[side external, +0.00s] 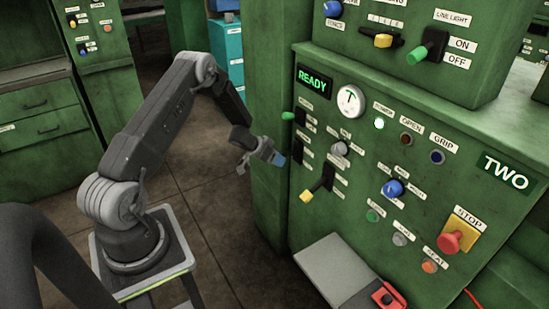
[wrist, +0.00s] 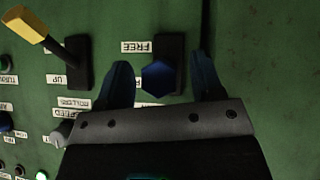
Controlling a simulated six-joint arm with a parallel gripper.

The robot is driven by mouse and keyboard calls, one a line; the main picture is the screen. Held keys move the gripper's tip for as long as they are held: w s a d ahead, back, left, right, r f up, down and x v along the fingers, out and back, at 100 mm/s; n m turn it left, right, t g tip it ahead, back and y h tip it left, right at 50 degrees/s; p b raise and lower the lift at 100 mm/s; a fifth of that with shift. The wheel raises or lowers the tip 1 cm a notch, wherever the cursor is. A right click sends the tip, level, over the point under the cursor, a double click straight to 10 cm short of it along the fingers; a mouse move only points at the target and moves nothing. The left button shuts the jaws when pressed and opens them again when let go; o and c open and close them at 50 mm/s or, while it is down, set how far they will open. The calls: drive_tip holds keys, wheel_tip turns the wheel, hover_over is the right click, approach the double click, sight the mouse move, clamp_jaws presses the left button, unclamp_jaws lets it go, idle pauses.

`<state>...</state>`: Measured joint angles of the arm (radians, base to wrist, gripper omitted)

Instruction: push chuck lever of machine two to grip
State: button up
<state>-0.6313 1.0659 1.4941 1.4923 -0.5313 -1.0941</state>
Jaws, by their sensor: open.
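The green panel of machine two (side external: 420,225) carries several levers. A blue-handled lever (side external: 279,160) stands out on the panel's left side, with my gripper (side external: 266,153) at it. In the wrist view its blue hexagonal end (wrist: 158,78) shows between the two fingers of my gripper (wrist: 161,66), on a black slot plate with an upside-down FREE label. The fingers are open, one on each side, with visible gaps. I cannot read which lever is marked chuck. The OPEN lamp (side external: 406,139) and GRIP lamp (side external: 437,157) look dark.
A green-handled lever (side external: 288,116) sits above and a yellow-handled lever (side external: 308,194) below; the yellow one also shows at the wrist view's upper left (wrist: 26,24). A red stop button (side external: 452,241) is at lower right. A grey plate (side external: 335,268) juts out below. READY is lit.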

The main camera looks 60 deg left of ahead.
clamp_jaws()
idle(0.7)
